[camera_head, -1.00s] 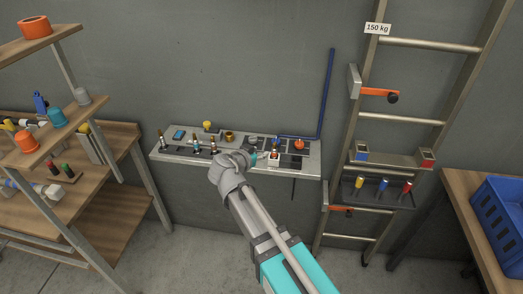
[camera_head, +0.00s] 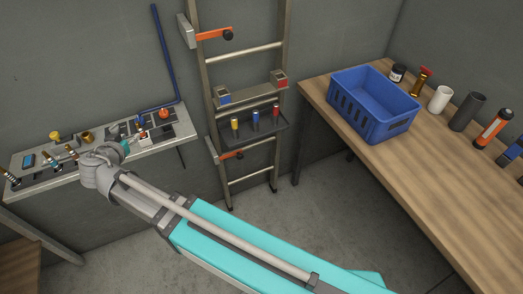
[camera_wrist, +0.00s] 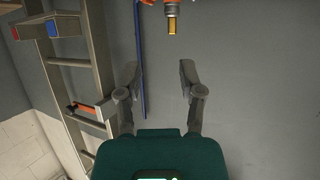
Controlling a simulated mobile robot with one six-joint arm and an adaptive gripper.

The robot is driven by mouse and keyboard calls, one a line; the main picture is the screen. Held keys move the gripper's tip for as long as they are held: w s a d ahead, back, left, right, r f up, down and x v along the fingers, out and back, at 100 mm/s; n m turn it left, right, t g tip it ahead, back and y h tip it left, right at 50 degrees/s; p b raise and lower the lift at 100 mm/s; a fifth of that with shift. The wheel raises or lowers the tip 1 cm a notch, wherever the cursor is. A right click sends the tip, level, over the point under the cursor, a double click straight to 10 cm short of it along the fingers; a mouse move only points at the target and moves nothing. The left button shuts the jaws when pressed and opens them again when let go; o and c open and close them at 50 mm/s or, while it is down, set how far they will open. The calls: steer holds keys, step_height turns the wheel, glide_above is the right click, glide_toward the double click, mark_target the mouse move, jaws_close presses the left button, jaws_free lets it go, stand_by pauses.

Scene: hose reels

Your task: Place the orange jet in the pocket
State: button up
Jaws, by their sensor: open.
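A small orange piece (camera_head: 163,113) stands at the right end of the wall shelf (camera_head: 30,184) in the head view. At the top of the wrist view, cut by the edge, is an orange part with a grey ring and a brass tip (camera_wrist: 172,22). I cannot tell whether these are the same thing, or which is the orange jet. My gripper (camera_wrist: 158,72) is open and empty, its fingers apart in front of the bare wall. In the head view my gripper (camera_head: 126,146) is at the shelf, its fingertips hard to make out. I cannot identify the pocket.
Several small fittings crowd the shelf. A blue pipe (camera_head: 166,55) rises behind it. Right of it, a ladder (camera_head: 205,75) carries a dark tray (camera_head: 262,131) with coloured pieces.

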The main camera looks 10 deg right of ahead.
steer(key=w+d+f+g+h, duration=0.1)
steer(key=d+f+g, duration=0.25)
steer(key=d, duration=0.85)
steer(key=w+d+f+g+h, duration=0.1)
steer(key=w+d+f+g, duration=0.2)
steer(key=d, duration=0.9)
steer(key=s+d+f+g+y, duration=0.1)
steer(key=s+d+g, duration=0.1)
steer(key=d, duration=0.4)
steer(key=s+d+f+n+g+y, duration=0.1)
steer(key=s+d+f+g+y, duration=0.1)
steer(key=s+d, duration=0.3)
steer(key=s+d+f+g+y, duration=0.1)
steer(key=s+d+g, duration=0.1)
steer(key=d, duration=0.7)
steer(key=shift+s+f+n+y, duration=0.3)
steer(key=shift+s+n, duration=0.1)
steer(key=shift+s, duration=0.4)
steer(key=shift+a+g, duration=0.15)
steer(key=shift+g, duration=0.1)
